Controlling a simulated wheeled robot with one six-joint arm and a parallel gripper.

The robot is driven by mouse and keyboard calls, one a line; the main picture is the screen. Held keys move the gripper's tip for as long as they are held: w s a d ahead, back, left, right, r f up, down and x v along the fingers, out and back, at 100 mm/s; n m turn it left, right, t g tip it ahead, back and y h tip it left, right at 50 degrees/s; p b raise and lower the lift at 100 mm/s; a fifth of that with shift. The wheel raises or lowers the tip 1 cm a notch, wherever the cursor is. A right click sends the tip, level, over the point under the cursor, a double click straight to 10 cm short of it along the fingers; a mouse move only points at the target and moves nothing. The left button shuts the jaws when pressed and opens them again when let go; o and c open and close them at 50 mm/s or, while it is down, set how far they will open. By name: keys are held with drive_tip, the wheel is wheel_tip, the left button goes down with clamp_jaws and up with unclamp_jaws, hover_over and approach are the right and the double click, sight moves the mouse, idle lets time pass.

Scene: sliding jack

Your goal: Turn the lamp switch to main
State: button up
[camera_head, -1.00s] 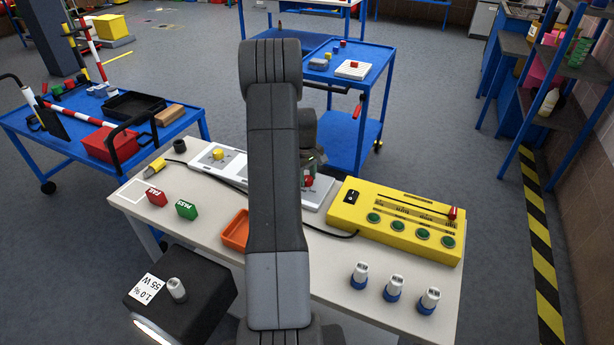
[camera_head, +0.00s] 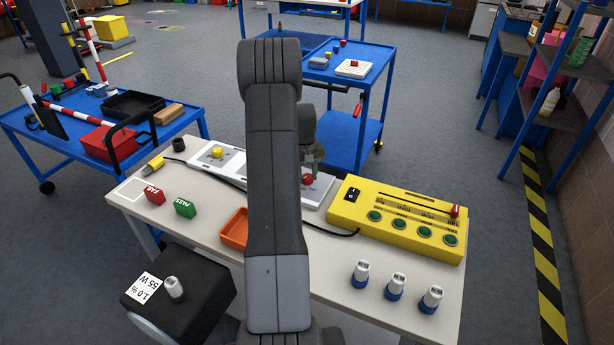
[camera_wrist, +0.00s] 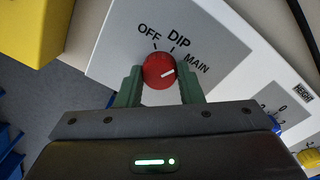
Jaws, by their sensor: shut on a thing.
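The lamp switch is a red round knob (camera_wrist: 157,79) with a white pointer line, on a white panel (camera_wrist: 108,58) marked OFF, DIP and MAIN. The pointer points right and slightly up, toward the MAIN label (camera_wrist: 197,62). In the wrist view, my gripper (camera_wrist: 160,84) has one green-grey finger on each side of the knob and is shut on it. In the head view, the red knob (camera_head: 307,179) shows on the panel, with my gripper (camera_head: 313,160) at it. My arm hides part of the panel there.
A yellow box (camera_head: 395,225) with green buttons stands right of the panel. A panel with a yellow knob (camera_head: 217,152) stands left. Red FAIL (camera_head: 154,194) and green PASS (camera_head: 185,208) blocks, an orange tray (camera_head: 234,230) and several blue-and-white bulbs (camera_head: 396,287) share the bench.

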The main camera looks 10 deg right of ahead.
drive_tip(key=shift+w+m+b, duration=0.1)
drive_tip(key=shift+m+b, duration=0.2)
drive_tip(key=shift+m, duration=1.3)
drive_tip(key=shift+r+m, duration=0.1)
drive_tip(key=shift+m, duration=0.2)
drive_tip(key=o, duration=1)
drive_tip(key=shift+c, duration=0.2)
wheel_tip(320, 180, up, 14)
drive_tip(key=shift+a, duration=0.35)
drive_tip(key=shift+f, duration=0.2)
